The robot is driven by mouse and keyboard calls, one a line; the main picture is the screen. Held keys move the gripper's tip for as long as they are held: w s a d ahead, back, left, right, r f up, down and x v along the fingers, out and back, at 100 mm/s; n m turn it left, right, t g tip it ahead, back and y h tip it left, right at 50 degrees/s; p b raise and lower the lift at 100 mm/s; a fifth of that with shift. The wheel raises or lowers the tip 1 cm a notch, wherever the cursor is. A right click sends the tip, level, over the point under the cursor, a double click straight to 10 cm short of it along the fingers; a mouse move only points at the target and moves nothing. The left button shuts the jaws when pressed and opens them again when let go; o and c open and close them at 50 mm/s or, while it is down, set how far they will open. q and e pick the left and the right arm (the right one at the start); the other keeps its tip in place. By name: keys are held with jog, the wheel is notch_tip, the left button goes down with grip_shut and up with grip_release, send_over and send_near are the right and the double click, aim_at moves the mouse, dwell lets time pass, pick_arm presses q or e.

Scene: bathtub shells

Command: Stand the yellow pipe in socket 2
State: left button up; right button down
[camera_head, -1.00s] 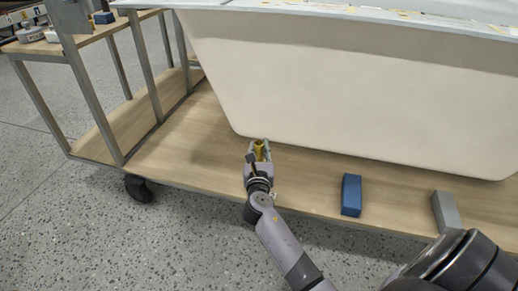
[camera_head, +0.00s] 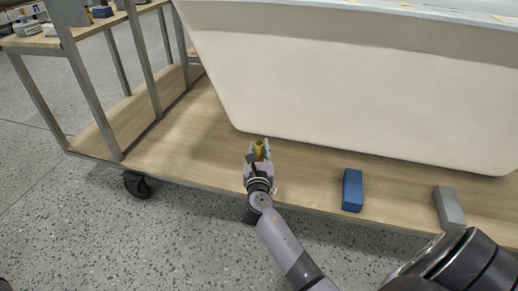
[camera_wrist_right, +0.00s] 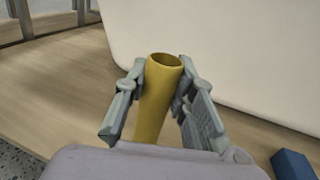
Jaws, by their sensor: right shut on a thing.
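The yellow pipe (camera_head: 259,147) is a short hollow tube with an open top end. It is between the fingers of my right gripper (camera_head: 259,152), low over the cart's wooden shelf, in front of the white tub. In the right wrist view the pipe (camera_wrist_right: 158,100) stands nearly upright, tilted a little, with both fingers of the right gripper (camera_wrist_right: 155,95) closed on its sides. The pipe's lower end is hidden, so I cannot tell whether it touches the shelf. No socket is visible in these frames. My left gripper is not in view.
The white tub (camera_head: 350,95) rises behind the gripper. A blue block (camera_head: 352,190) and a grey block (camera_head: 449,208) lie on the wooden shelf (camera_head: 190,150) to the right. Grey metal posts (camera_head: 95,95) stand at the left. The shelf left of the gripper is clear.

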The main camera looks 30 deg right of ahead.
jog(key=shift+f, duration=0.3)
jog(key=c, duration=1.2)
grip_release()
jog(key=shift+c, duration=0.2)
jog(key=shift+s+a, duration=0.2)
jog(key=shift+s, duration=0.05)
jog(key=v, duration=1.1)
jog(key=shift+s+a, duration=0.1)
jog(key=shift+a, duration=0.05)
